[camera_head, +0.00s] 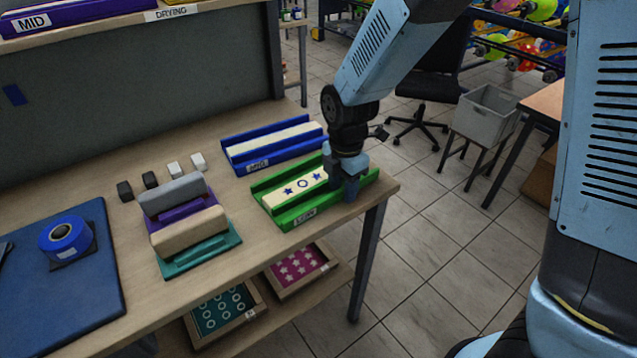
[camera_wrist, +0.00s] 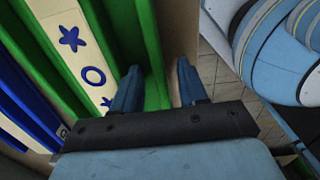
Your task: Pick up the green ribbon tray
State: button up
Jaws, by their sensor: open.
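The green ribbon tray (camera_head: 328,203) lies near the right end of the table. A cream strip with dark blue stars and a ring (camera_head: 303,184) lies in it. My gripper (camera_head: 349,186) points down at the tray's right part, its fingers open. In the wrist view the open fingers (camera_wrist: 158,82) appear to straddle the outer wall of the green tray (camera_wrist: 120,40). The left finger is over the tray's inside and the right finger is over the tabletop side. Whether either finger touches the wall cannot be told.
A blue tray (camera_head: 262,160) with a cream strip lies just behind the green one. Grey and tan blocks on purple and teal bases (camera_head: 190,257) stand to the left. A blue mat (camera_head: 75,300) holds a blue tape roll (camera_head: 65,237). The table's right edge is close.

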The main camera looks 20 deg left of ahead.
grip_shut()
dwell(0.3)
jog(key=shift+r, duration=0.1)
dwell(0.4)
